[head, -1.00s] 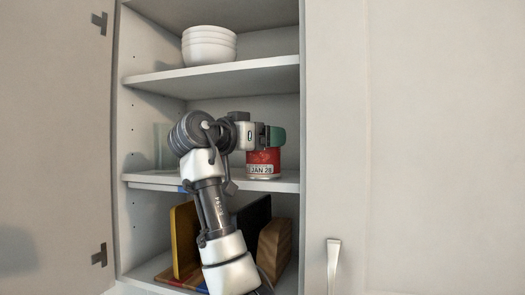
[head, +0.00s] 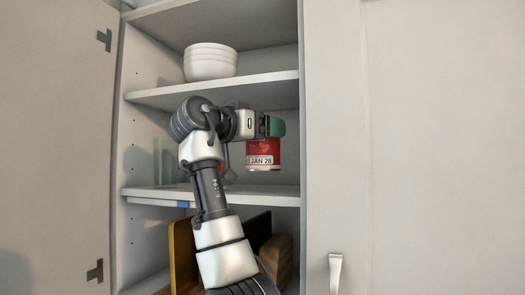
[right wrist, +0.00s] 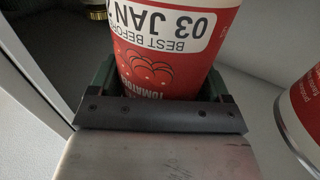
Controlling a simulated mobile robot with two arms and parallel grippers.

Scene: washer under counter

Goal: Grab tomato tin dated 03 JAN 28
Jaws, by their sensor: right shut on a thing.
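The red tomato tin (head: 263,152) has a white date label that reads JAN 28 in the head view. In the right wrist view the tin (right wrist: 150,65) appears upside down, and its label shows BEST BEFORE 03 JAN with the year cut off. My right gripper (head: 272,127) is shut around the tin, with a green finger on its side. The tin hangs upright above the middle shelf (head: 240,194), with a clear gap beneath it. In the right wrist view the gripper's green pads (right wrist: 160,84) sit on both sides of the tin. My left gripper is not in view.
Another red-and-white tin (right wrist: 302,112) is close by in the right wrist view. White bowls (head: 210,62) stack on the upper shelf (head: 215,83). Clear glassware (head: 163,160) stands left on the middle shelf. Boards (head: 183,250) stand below. The cabinet door (head: 55,150) is open at left.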

